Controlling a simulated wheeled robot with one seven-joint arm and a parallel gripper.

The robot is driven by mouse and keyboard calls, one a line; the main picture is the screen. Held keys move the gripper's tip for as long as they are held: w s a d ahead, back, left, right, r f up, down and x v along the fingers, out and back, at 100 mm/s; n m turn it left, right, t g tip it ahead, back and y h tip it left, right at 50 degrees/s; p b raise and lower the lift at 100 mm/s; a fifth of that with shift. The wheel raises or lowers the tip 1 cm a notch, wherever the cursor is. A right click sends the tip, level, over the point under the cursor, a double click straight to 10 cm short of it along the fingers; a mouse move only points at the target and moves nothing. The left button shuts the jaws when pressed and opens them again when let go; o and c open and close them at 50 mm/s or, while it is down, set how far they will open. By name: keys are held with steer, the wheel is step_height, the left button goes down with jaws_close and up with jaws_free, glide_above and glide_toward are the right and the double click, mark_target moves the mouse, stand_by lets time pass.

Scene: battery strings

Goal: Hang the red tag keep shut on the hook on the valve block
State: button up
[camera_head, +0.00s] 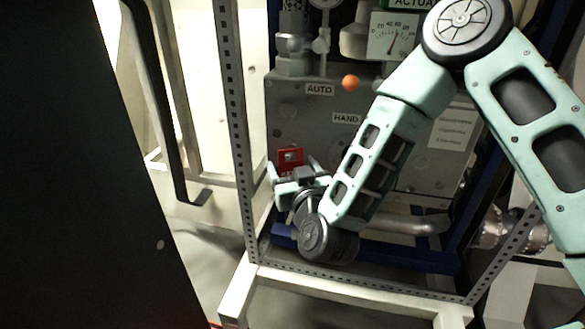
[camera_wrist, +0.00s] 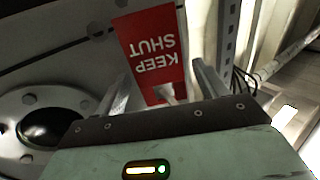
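The red tag (camera_wrist: 152,48) with white KEEP SHUT lettering lies against the grey valve block face, and reads upside down in the wrist view. In the head view the red tag (camera_head: 284,155) stands at the block's lower left, its lower part hidden by my gripper. A small pale peg (camera_wrist: 166,92), which looks like the hook, shows at the tag's lettered-top end. I cannot tell whether it passes through a hole in the tag. My gripper (camera_wrist: 162,82) is open, its fingers apart on either side of that end. It also shows in the head view (camera_head: 290,173).
The valve block (camera_head: 320,110) bears AUTO and HAND labels, an orange knob (camera_head: 351,82) and a gauge (camera_head: 397,38). A perforated frame post (camera_head: 236,130) stands close left of my gripper. A round dark fitting (camera_wrist: 45,125) is at the wrist view's left.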

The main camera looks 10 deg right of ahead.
steer(key=s+d+p, duration=0.2)
steer(key=s+p, duration=0.6)
steer(key=s, duration=0.9)
steer(key=shift+s+d+p, duration=0.15)
steer(key=shift+p, duration=0.25)
